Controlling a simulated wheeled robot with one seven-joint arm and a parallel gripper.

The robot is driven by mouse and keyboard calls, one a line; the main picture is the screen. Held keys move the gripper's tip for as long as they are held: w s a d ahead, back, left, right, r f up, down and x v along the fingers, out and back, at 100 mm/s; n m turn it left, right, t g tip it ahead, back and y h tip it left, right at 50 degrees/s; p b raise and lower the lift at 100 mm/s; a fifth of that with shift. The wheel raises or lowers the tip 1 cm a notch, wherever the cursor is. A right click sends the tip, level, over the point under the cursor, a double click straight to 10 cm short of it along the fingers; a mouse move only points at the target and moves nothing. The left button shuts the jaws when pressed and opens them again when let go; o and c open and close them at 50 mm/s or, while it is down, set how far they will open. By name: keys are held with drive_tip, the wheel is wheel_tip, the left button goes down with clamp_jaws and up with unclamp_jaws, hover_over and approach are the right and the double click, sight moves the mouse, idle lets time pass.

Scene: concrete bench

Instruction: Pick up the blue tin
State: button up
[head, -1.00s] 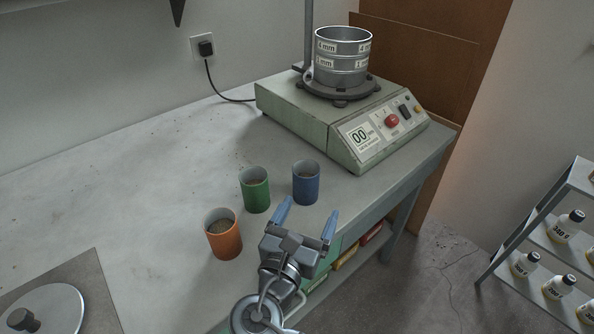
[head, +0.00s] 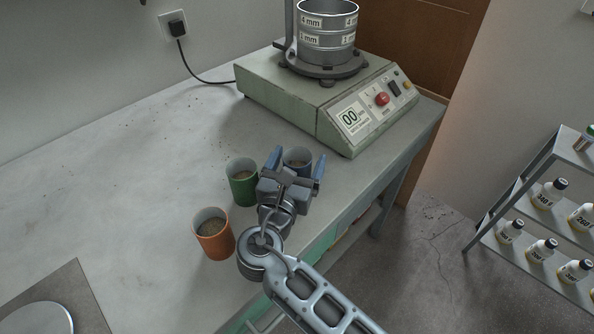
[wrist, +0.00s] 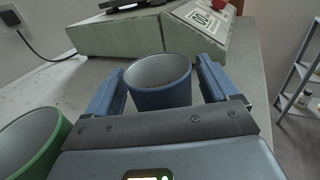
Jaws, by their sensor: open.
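The blue tin (head: 297,157) stands upright on the bench, partly hidden behind my gripper in the head view. My gripper (head: 297,166) is open, with a finger on either side of the tin.
A green tin (head: 242,184) stands just left of my gripper, and an orange tin (head: 213,236) is farther front left. The sieve shaker (head: 335,105) stands behind the blue tin. A shelf of bottles (head: 545,200) is at right.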

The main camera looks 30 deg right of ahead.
drive_tip(key=shift+w+d, duration=0.45)
drive_tip(key=shift+c, duration=0.4)
drive_tip(key=c, duration=1.1)
drive_tip(key=shift+c, duration=0.2)
drive_tip(key=shift+r, duration=0.1)
